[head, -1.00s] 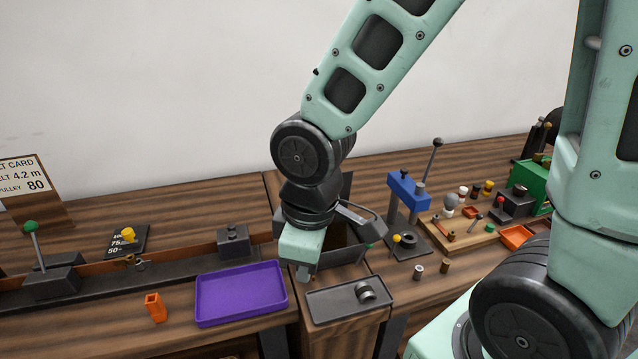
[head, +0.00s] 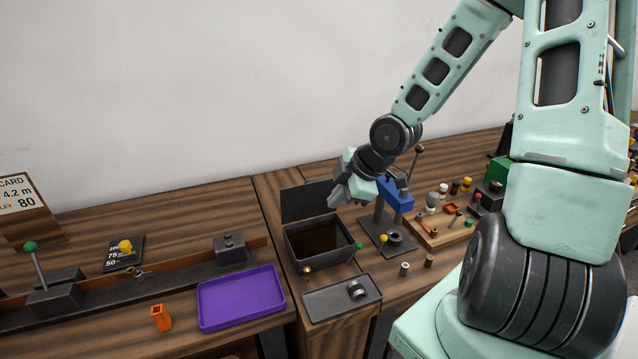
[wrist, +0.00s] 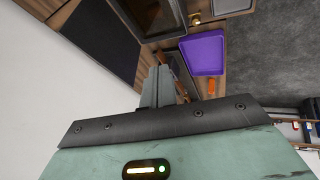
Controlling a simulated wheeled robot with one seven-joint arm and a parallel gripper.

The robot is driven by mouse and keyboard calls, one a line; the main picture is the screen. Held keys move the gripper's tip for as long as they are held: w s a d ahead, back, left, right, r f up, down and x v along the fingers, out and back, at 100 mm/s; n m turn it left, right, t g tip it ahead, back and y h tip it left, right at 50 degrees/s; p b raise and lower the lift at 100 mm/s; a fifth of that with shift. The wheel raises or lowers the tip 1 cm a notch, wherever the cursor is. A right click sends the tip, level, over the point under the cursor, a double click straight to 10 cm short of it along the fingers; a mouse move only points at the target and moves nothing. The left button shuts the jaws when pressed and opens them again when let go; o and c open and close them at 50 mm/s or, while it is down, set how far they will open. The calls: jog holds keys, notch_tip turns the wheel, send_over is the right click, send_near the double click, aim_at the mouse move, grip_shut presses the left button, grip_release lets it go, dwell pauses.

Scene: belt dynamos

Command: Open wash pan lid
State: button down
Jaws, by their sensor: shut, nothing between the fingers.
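The wash pan (head: 325,243) is a dark rectangular box on the wooden bench, and its brown inside shows from above. Its lid (head: 308,201) stands upright along the back edge, open. In the wrist view the lid (wrist: 103,38) is a dark panel at upper left, with part of the pan (wrist: 158,14) beside it. My gripper (head: 338,198) is above the pan's back right, near the lid's right end. Its fingers also show in the wrist view (wrist: 160,72), closed together and empty. I cannot tell whether it touches the lid.
A grey tray (head: 335,300) with a dark round part lies in front of the pan. A purple tray (head: 240,300) is to the left, with an orange holder (head: 161,318). A blue press (head: 394,195) stands close on the right, beside a wooden board of small parts.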

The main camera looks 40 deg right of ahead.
jog(key=d+r+t, duration=0.2)
jog(key=d, duration=0.2)
jog(key=p, duration=0.2)
send_near(314, 201)
jog(key=shift+n, duration=0.3)
jog(key=shift+w+a+f, duration=0.4)
jog(key=shift+w+a, duration=0.3)
jog(key=shift+a, duration=0.05)
jog(key=shift+w+a+f, duration=0.35)
jog(key=shift+w+a, duration=0.35)
jog(key=shift+w+d+r, duration=0.15)
jog(key=shift+w+d, duration=0.05)
jog(key=shift+w, duration=0.45)
jog(key=shift+w+d+r, duration=0.1)
jog(key=shift+w+d, duration=0.05)
jog(key=shift+w, duration=0.45)
jog(key=shift+w+d+r, duration=0.15)
jog(key=shift+w+d, duration=0.05)
jog(key=shift+w, duration=0.45)
